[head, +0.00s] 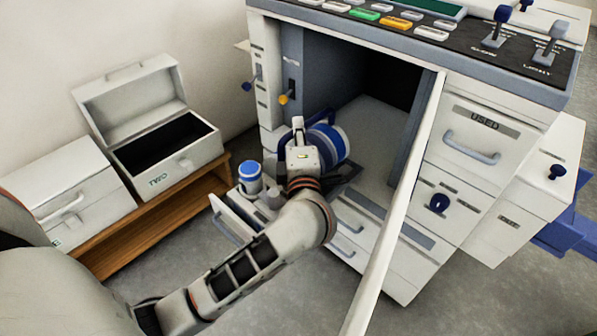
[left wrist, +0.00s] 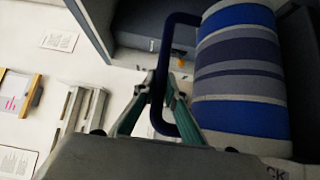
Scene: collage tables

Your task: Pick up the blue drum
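The blue drum (head: 326,142) is a striped cylinder in blue, grey and white, at the left of the open machine bay in the head view. It fills the right of the left wrist view (left wrist: 240,80), with a dark blue loop handle (left wrist: 163,60) on its left side. My left gripper (left wrist: 162,82) has its fingers drawn together on the handle's upright bar. In the head view the left gripper (head: 298,128) is beside the drum and hides part of it. My right gripper is not in view.
A small blue-and-white canister (head: 250,178) stands in an open drawer (head: 230,218) below the bay. An open white box (head: 165,150) and a closed one (head: 65,195) sit on a wooden bench (head: 150,225). The bay's door (head: 400,215) stands open to the right.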

